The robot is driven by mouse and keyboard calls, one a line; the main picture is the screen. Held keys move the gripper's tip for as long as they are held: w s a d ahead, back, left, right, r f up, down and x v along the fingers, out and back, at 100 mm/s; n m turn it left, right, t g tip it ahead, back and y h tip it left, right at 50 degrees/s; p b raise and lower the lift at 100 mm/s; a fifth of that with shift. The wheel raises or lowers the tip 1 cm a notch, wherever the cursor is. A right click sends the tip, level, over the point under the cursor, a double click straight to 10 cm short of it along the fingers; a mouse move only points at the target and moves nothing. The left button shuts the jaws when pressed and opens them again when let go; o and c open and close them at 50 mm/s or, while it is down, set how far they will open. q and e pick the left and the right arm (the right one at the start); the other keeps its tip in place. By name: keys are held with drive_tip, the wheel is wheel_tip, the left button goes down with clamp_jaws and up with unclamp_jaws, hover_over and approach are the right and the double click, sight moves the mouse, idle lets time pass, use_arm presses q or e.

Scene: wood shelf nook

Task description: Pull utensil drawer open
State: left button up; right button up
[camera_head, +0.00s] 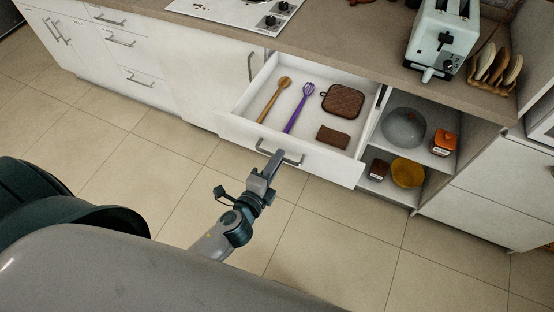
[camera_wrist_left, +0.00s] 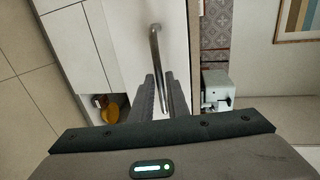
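The white utensil drawer (camera_head: 337,169) stands pulled out from under the counter, its inside in full view. In it lie a wooden utensil (camera_head: 272,100), a purple whisk (camera_head: 299,108), a brown quilted potholder (camera_head: 342,101) and a folded brown cloth (camera_head: 333,137). My right gripper is not in view.
Right of the drawer, open shelves hold a glass bowl (camera_head: 403,128), an orange canister (camera_head: 443,142), a yellow bowl (camera_head: 407,173) and a small dark jar (camera_head: 378,170). A toaster (camera_head: 440,40) and a plate rack (camera_head: 495,68) stand on the counter. The tiled floor in front is clear.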

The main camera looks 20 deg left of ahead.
use_arm(q)
drive_tip(key=shift+o, duration=0.8)
drive_tip(key=b+v, duration=0.5)
drive_tip(key=v, duration=1.2)
drive_tip(key=shift+s, duration=0.2)
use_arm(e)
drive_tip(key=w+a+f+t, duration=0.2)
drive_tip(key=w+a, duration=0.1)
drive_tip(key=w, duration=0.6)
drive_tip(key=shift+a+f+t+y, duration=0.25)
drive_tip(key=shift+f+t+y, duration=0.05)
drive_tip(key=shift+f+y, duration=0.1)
